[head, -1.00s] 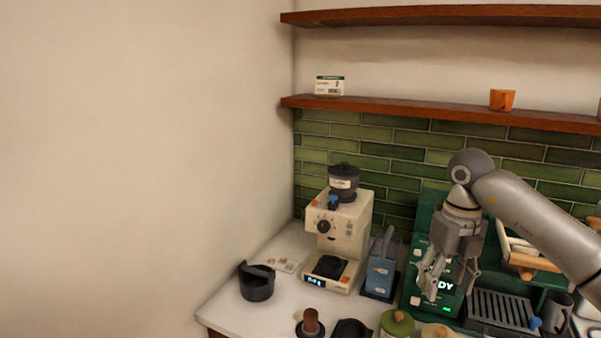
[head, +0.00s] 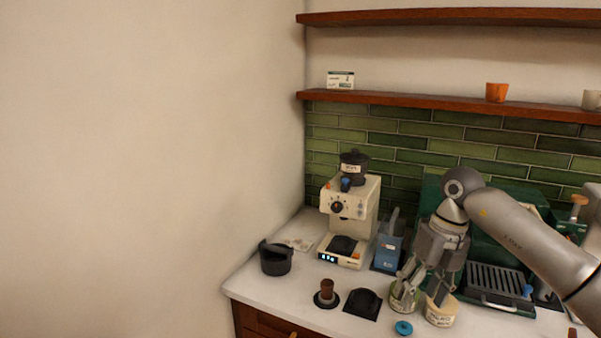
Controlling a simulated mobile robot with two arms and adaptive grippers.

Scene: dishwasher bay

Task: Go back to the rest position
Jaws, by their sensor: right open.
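My right gripper (head: 424,284) is in the head view at the right, its arm coming in from the right edge. It points down with its fingers apart. Its fingertips overlap two small round containers (head: 441,311) on the counter in the picture; I cannot tell whether they touch. Nothing shows held between the fingers. My left gripper is not in view.
A cream coffee grinder (head: 349,215) stands on the white counter (head: 285,305), beside a black bin (head: 275,258). A tamper (head: 326,294), black mat (head: 362,303) and blue lid (head: 403,328) lie in front. A green espresso machine (head: 503,240) is behind my arm. A wooden shelf (head: 430,102) runs above.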

